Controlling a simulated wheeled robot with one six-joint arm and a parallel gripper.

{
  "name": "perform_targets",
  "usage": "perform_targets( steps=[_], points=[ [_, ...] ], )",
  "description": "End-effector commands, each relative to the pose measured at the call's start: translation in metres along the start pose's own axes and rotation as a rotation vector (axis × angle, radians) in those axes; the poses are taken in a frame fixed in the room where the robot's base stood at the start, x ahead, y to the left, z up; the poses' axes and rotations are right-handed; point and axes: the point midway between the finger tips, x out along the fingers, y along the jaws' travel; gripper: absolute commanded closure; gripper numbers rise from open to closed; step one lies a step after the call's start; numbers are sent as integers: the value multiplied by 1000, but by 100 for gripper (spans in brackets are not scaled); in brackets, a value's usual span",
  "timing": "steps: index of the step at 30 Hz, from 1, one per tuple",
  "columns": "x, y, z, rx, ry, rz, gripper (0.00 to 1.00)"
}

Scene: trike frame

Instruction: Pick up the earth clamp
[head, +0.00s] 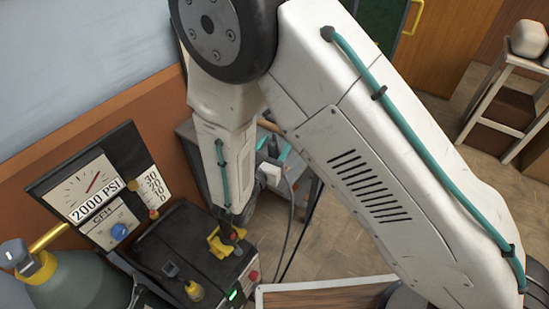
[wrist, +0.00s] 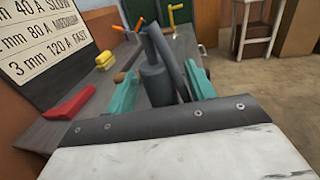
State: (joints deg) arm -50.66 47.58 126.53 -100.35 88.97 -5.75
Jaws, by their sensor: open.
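My gripper (wrist: 160,88) is open, with its two teal fingers on either side of a dark grey piece (wrist: 153,75). This piece has a rounded body with a narrow neck and a slanted bar beside it. It looks like the earth clamp, though I cannot be sure. I cannot tell whether the fingers touch it, and its lower part is hidden behind my wrist. In the head view my gripper (head: 274,146) shows small beyond my forearm, over the grey bench, with the piece mostly hidden.
In the head view a black machine (head: 185,245) with a yellow piece (head: 222,243) and a gas cylinder (head: 75,280) stand at lower left. Open floor (head: 345,235) lies right of the bench.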

Motion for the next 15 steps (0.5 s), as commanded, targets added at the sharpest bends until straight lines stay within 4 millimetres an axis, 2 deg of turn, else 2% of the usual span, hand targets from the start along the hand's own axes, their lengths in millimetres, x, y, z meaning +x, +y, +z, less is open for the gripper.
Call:
perform_targets(
  steps=[3,4,9,15],
  points=[
    [0,0,0,0,0,0,46],
    [0,0,0,0,0,0,48],
    [0,0,0,0,0,0,93],
    [0,0,0,0,0,0,93]
  ],
)
